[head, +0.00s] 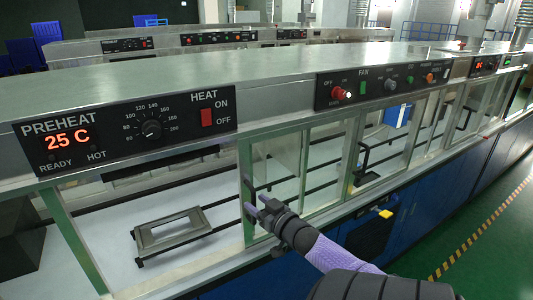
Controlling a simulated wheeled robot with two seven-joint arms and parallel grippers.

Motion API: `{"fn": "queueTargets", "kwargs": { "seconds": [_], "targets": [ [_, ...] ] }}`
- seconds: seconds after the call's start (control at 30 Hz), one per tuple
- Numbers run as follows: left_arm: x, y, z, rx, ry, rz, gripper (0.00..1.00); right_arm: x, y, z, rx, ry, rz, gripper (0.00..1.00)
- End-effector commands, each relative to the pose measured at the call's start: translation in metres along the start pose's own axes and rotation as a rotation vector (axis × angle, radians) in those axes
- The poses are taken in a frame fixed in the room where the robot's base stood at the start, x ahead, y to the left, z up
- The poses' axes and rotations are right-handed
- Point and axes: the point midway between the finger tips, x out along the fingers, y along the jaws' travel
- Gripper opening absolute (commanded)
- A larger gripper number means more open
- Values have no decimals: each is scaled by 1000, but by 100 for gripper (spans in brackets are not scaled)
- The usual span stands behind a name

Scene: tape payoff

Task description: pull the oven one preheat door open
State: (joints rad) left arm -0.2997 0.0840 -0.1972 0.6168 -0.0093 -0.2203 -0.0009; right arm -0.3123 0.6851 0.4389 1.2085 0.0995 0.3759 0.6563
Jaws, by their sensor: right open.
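The preheat bay lies below the black PREHEAT panel (125,130), which reads 25 C. A pale upright frame edge (243,165) stands at the bay's right side, with a clear panel to its right. I cannot tell whether clear glass covers the bay front. My right gripper (252,197) reaches up from the lower right, its dark fingers parted one above the other beside this upright. It holds nothing that I can make out. Any handle there is hard to tell from the fingers. My left gripper is not in view.
The FAN panel (383,85) is on the hood to the right. Black bracket handles (362,163) show on the front further right. A yellow item (385,213) juts from the blue base. Green floor is clear at right.

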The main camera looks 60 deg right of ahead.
Motion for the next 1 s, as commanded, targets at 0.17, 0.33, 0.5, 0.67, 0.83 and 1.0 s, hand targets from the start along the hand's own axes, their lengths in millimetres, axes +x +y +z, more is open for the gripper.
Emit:
{"fn": "queueTargets", "kwargs": {
  "seconds": [0.17,0.33,0.5,0.67,0.83,1.0],
  "targets": [
    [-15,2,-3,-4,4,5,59,-41,0,-3,1,-4,3,53],
    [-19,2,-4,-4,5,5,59,-75,1,-1,-1,-3,3,53],
    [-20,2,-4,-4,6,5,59,-87,1,-1,-2,0,3,53],
    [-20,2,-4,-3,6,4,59,-87,1,-1,-2,0,3,53],
    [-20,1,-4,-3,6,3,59,-86,1,-1,-1,0,3,53],
    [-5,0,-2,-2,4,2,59,-96,-4,53,-4,-106,35,53]
  ]
}}
